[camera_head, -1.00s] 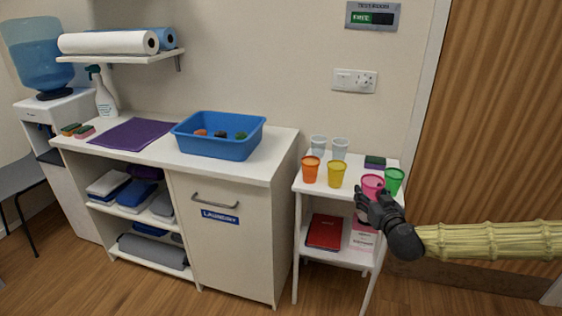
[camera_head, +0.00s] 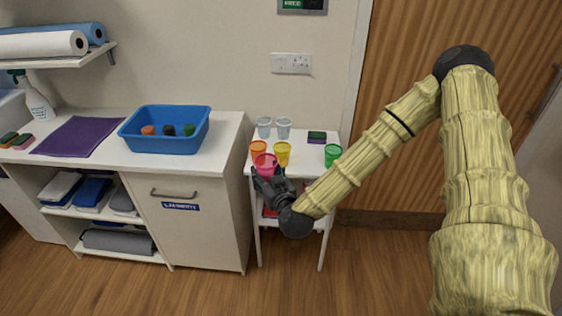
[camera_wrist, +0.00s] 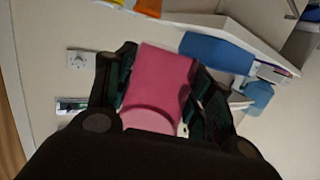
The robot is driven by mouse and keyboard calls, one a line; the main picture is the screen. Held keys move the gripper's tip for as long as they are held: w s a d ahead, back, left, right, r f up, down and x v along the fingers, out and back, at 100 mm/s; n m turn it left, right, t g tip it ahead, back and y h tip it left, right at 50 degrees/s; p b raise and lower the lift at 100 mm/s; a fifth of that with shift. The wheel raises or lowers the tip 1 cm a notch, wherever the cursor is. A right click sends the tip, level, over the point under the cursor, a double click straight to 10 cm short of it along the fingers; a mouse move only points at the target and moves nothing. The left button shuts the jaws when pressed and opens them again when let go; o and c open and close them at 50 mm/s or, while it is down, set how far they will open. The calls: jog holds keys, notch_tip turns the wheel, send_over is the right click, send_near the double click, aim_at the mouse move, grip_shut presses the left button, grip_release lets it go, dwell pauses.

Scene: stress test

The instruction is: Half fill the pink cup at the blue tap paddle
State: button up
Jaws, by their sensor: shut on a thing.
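The pink cup (camera_head: 265,164) is in my gripper (camera_head: 272,184), in front of the orange cup (camera_head: 258,150) and yellow cup (camera_head: 282,153) in the head view. In the wrist view, my gripper (camera_wrist: 160,88) has its dark fingers on both sides of the pink cup (camera_wrist: 157,82). Whether the cup holds water cannot be seen. The white dispenser body (camera_head: 12,108) is partly in view at the far left of the head view. The blue tap paddle is not visible.
The floor in front is clear.

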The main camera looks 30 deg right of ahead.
jog(key=s+a+r+p, duration=0.1)
jog(key=a+p, duration=0.2)
jog(key=a, duration=0.2)
jog(key=s+a+r+n+y+p, duration=0.1)
jog(key=s+a+r+p, duration=0.1)
jog(key=a, duration=0.3)
jog(key=shift+s+a+p, duration=0.2)
jog(key=shift+s+p, duration=0.1)
jog(key=shift+p, duration=0.5)
